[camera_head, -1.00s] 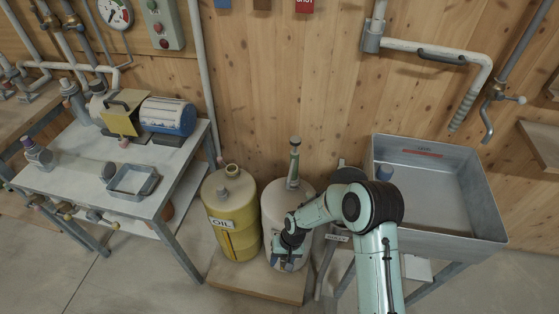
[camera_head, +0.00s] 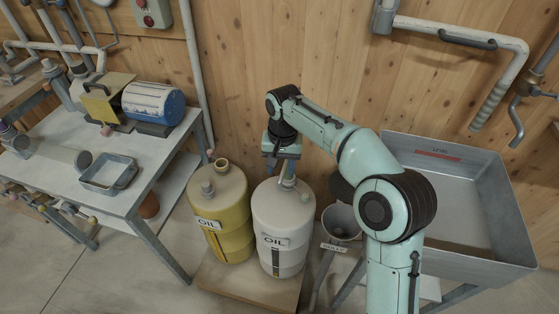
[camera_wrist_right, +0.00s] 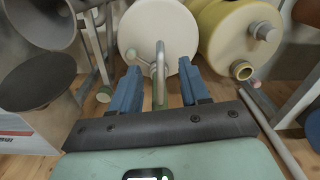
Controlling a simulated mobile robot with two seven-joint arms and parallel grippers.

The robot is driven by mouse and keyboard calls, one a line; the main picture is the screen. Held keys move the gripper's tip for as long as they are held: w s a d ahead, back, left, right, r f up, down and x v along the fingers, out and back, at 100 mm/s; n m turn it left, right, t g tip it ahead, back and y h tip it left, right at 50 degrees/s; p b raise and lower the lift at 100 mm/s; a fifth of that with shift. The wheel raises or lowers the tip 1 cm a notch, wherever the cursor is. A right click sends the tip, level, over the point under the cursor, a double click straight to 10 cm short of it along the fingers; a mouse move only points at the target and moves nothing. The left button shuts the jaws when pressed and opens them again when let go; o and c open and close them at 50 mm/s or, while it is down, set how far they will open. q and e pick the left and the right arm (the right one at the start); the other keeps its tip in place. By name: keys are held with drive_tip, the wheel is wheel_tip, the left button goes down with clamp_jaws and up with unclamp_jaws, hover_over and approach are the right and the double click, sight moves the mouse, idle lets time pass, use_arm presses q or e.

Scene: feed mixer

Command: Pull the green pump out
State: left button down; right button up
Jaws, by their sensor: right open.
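The green pump (camera_head: 288,183) stands on top of the white oil drum (camera_head: 284,224). Its upper part is hidden in the head view by my right gripper (camera_head: 283,157), which is over it. In the right wrist view, the pump (camera_wrist_right: 160,75) shows as a pale green pipe with a bent spout, between the two blue fingers of my right gripper (camera_wrist_right: 160,82). The fingers are open, with a gap on each side of the pump. The drum top (camera_wrist_right: 150,27) shows beyond the fingertips. My left gripper is not in view.
A yellow oil drum (camera_head: 221,213) stands close on the left, on the same wooden board (camera_head: 245,284). A grey funnel (camera_head: 340,220) is just right of the white drum. A metal sink (camera_head: 470,255) is further right. A wooden wall rises close behind.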

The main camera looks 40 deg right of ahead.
sight(280, 183)
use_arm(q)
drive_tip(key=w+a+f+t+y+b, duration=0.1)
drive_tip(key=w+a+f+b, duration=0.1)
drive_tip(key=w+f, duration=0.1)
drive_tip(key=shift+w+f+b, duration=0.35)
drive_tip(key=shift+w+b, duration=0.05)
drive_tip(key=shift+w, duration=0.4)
use_arm(e)
wheel_tip(280, 183, down, 11)
drive_tip(key=shift+w+a+r, duration=0.1)
drive_tip(key=shift+w+r, duration=0.05)
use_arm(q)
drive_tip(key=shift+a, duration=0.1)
use_arm(e)
clamp_jaws()
drive_tip(key=c, duration=0.7)
unclamp_jaws()
drive_tip(key=shift+c, duration=0.2)
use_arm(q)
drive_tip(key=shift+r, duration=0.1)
use_arm(e)
drive_tip(key=shift+r, duration=0.15)
clamp_jaws()
